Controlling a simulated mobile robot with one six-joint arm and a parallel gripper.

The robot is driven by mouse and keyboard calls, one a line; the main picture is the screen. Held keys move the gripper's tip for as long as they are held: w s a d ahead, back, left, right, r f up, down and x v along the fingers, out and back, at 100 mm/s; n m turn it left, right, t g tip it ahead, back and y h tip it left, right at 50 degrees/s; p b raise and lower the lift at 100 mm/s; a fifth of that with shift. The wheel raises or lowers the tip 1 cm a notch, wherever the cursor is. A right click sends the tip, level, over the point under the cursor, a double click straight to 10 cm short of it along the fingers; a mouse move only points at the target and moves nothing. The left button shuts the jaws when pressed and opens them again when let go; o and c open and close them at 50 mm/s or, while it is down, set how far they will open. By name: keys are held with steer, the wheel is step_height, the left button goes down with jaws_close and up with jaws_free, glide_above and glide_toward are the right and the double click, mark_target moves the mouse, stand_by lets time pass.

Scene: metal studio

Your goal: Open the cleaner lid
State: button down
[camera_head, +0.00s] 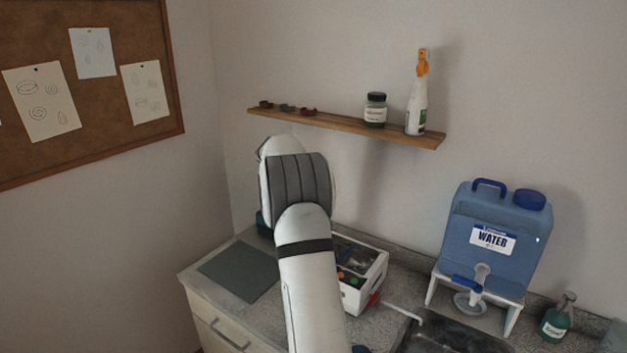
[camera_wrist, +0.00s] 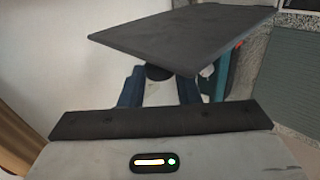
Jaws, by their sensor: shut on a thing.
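The cleaner (camera_head: 361,285) is a white box with coloured buttons on the counter, partly hidden behind my arm in the head view. Its top looks open, with a dark interior showing. In the wrist view, a flat dark panel that looks like the lid (camera_wrist: 180,35) is tilted in front of my gripper (camera_wrist: 160,88). The blue fingers are shut on the dark knob (camera_wrist: 158,72) on the panel's near face. In the head view, my arm hides the gripper and the lid.
A grey mat (camera_head: 240,271) lies left on the counter (camera_head: 196,275). A blue water jug (camera_head: 497,240) stands right, beside a sink (camera_head: 450,338) and a green bottle (camera_head: 557,318). A wall shelf (camera_head: 345,126) holds a jar (camera_head: 375,110) and spray bottle (camera_head: 417,105).

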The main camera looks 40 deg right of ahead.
steer(key=shift+w+a+f+n+g+p, duration=0.15)
steer(key=shift+w+g+p, duration=0.15)
steer(key=shift+w, duration=0.25)
steer(key=shift+w+a+f+n+g+p, duration=0.2)
steer(key=shift+w+g+p, duration=0.1)
steer(key=shift+w, duration=0.2)
steer(key=shift+w+a+f+n+g+p, duration=0.15)
steer(key=shift+w+g+p, duration=0.15)
steer(key=shift+w, duration=0.25)
steer(key=c, duration=1.3)
jaws_free()
steer(key=shift+d, duration=0.1)
steer(key=shift+o, duration=1)
steer(key=shift+w, duration=0.1)
steer(key=b+v, duration=0.2)
steer(key=v, duration=0.6)
steer(key=shift+f+b, duration=0.2)
steer(key=shift+b, duration=0.15)
